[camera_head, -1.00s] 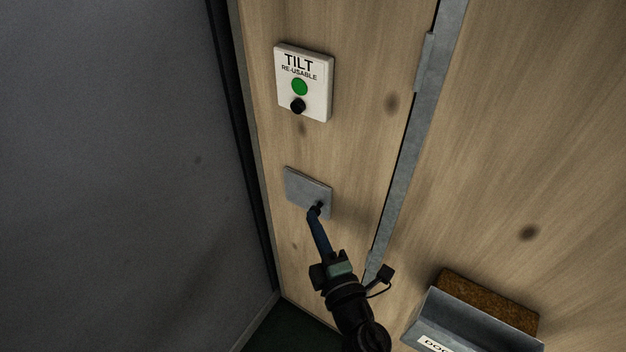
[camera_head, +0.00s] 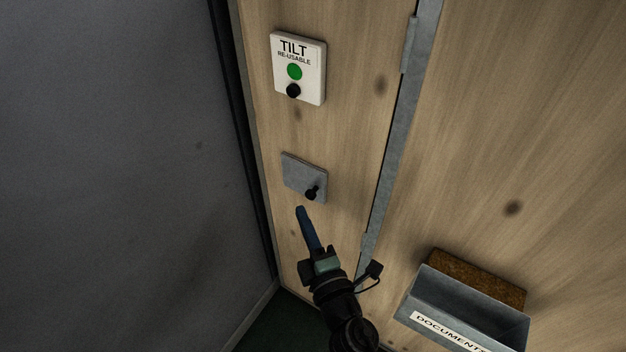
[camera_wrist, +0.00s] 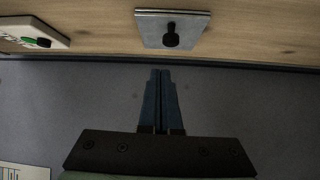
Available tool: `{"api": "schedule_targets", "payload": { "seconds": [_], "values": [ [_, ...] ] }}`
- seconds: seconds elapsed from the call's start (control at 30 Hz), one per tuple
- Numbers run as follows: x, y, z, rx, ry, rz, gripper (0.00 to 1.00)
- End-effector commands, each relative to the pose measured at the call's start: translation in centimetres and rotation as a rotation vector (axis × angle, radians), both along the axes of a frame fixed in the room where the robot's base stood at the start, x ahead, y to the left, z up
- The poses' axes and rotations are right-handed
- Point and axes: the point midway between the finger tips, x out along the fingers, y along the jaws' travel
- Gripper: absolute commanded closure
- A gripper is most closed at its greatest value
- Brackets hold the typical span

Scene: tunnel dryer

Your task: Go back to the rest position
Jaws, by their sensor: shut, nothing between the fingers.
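My gripper (camera_head: 302,210) is shut and empty, its two blue fingers together. In the head view its tips are just below a grey metal plate (camera_head: 296,172) on the wooden panel. A black knob (camera_head: 312,192) sticks out of the plate's lower right part. In the wrist view the shut fingers (camera_wrist: 160,74) point toward the plate (camera_wrist: 150,28) and its knob (camera_wrist: 171,36), with a visible gap between them.
A white TILT box (camera_head: 310,88) with a green dot and a black knob is mounted above the plate. A grey metal strip (camera_head: 398,130) runs beside it. A documents tray (camera_head: 420,290) sits lower right. A dark grey wall (camera_head: 110,170) fills the left.

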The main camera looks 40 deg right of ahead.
Motion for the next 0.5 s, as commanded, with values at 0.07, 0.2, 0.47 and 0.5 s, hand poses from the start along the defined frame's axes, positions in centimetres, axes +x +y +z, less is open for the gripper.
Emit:
{"api": "schedule_targets", "payload": {
  "seconds": [0.07,0.2,0.47,0.5],
  "values": [
    [-2.1,-2.1,0.0,0.0,0.008,-0.016,1.0],
    [-4.3,-4.0,-0.3,0.0,0.008,-0.01,1.0],
    [-6.8,-6.2,-0.5,0.002,0.008,-0.005,1.0],
    [-6.9,-6.3,-0.5,0.001,0.008,-0.004,1.0]
  ]
}}
